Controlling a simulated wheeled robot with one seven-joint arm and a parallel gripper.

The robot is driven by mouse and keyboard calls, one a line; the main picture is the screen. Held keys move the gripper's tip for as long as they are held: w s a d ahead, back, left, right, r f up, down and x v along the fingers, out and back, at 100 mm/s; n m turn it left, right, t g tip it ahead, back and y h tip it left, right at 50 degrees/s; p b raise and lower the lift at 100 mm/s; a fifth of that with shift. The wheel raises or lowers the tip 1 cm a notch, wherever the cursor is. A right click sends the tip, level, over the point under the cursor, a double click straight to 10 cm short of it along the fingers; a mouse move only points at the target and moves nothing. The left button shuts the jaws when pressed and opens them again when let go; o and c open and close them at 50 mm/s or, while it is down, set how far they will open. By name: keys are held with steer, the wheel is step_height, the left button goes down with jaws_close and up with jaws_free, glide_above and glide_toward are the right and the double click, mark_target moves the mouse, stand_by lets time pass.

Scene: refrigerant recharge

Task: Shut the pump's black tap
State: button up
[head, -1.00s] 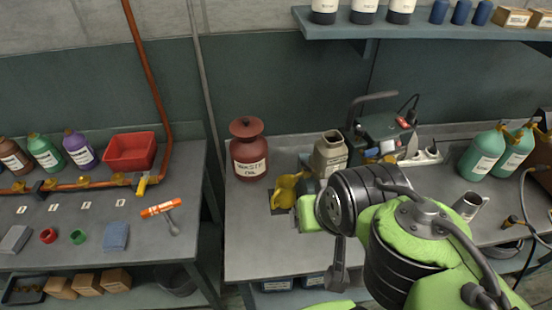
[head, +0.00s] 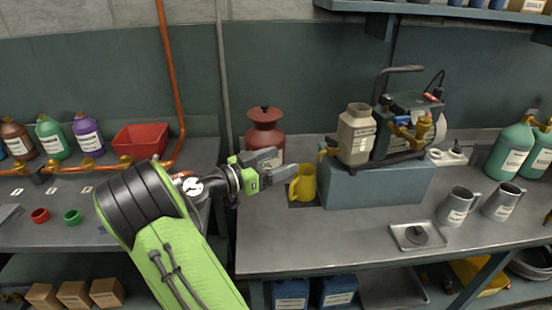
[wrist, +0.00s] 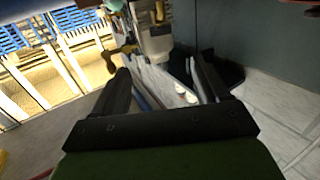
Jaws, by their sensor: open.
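The pump (head: 398,118) is a dark grey-green machine with a carry handle, on the blue-grey block (head: 380,187) on the right bench. Brass and blue fittings (head: 408,130) show on its front. I cannot make out the black tap among them. A beige canister (head: 356,135) stands beside the pump, with a brass fitting (head: 324,152) low on its left. My gripper (head: 281,165) is open and empty, left of the block, near the yellow jug. In the wrist view my open fingers (wrist: 165,78) point toward a pale container (wrist: 152,35) and a brass fitting (wrist: 124,57).
The yellow jug (head: 304,184) stands close to my fingertips. A dark red waste jar (head: 265,128) is behind my gripper. A small metal tray (head: 420,236) and two metal jugs (head: 457,206) are at right. The bench front (head: 320,235) is clear.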

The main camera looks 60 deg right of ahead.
mark_target(330, 140)
steer(key=x, duration=1.5)
steer(key=shift+s+d+r, duration=0.15)
steer(key=shift+d+r, duration=0.1)
steer(key=shift+d, duration=0.15)
steer(key=shift+c, duration=0.4)
